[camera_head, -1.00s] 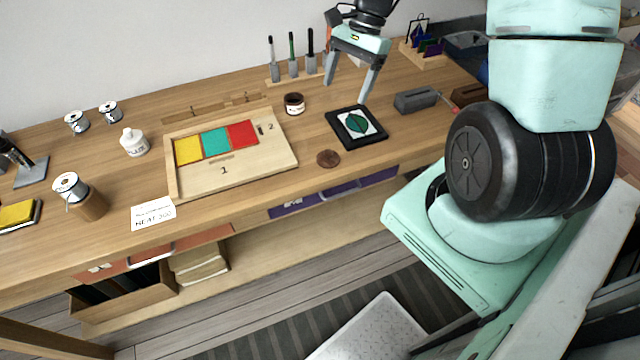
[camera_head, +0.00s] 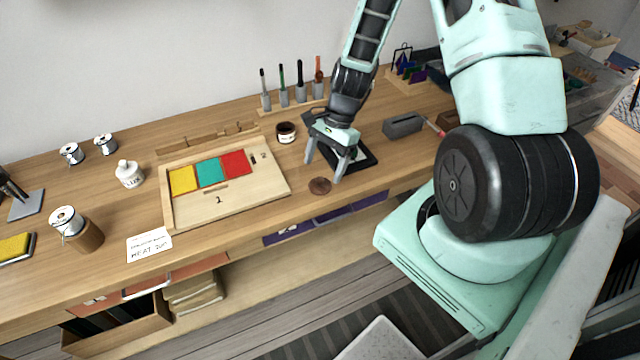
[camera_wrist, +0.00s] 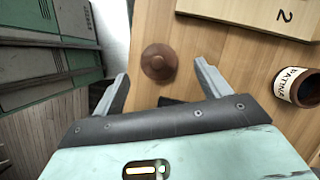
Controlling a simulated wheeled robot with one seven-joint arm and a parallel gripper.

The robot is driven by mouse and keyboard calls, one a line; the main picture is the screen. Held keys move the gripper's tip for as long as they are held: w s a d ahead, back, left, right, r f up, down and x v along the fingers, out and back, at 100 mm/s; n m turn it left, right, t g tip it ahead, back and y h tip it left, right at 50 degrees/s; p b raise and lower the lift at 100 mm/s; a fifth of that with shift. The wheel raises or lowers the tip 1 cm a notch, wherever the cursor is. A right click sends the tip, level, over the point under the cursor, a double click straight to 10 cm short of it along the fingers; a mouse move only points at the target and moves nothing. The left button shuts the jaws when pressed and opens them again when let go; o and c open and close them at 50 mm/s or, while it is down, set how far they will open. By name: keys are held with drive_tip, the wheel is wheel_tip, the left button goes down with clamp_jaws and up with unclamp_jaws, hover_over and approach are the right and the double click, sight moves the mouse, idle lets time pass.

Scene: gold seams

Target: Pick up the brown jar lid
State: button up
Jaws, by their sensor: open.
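The brown jar lid (camera_head: 320,186) is a small round disc lying flat on the wooden bench near its front edge. In the wrist view the lid (camera_wrist: 159,61) has a raised centre and lies just beyond the fingertips, roughly between their lines. My gripper (camera_head: 324,168) is open and empty, above the bench just behind and right of the lid. Its two fingers (camera_wrist: 160,82) show apart in the wrist view, not touching the lid. The open jar labelled PATINA (camera_wrist: 298,87) stands apart from the lid; it also shows in the head view (camera_head: 286,132).
A wooden board (camera_head: 232,202) with coloured panels lies left of the lid. A black square tray (camera_head: 367,160) is partly hidden under my gripper. A grey block (camera_head: 403,124) stands to the right. The bench's front edge is close to the lid.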

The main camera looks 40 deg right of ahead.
sight(320, 178)
drive_tip(key=shift+s+p+x, duration=0.2)
drive_tip(key=shift+p+x, duration=0.5)
drive_tip(key=shift+x, duration=1.65)
drive_tip(key=c, duration=1.1)
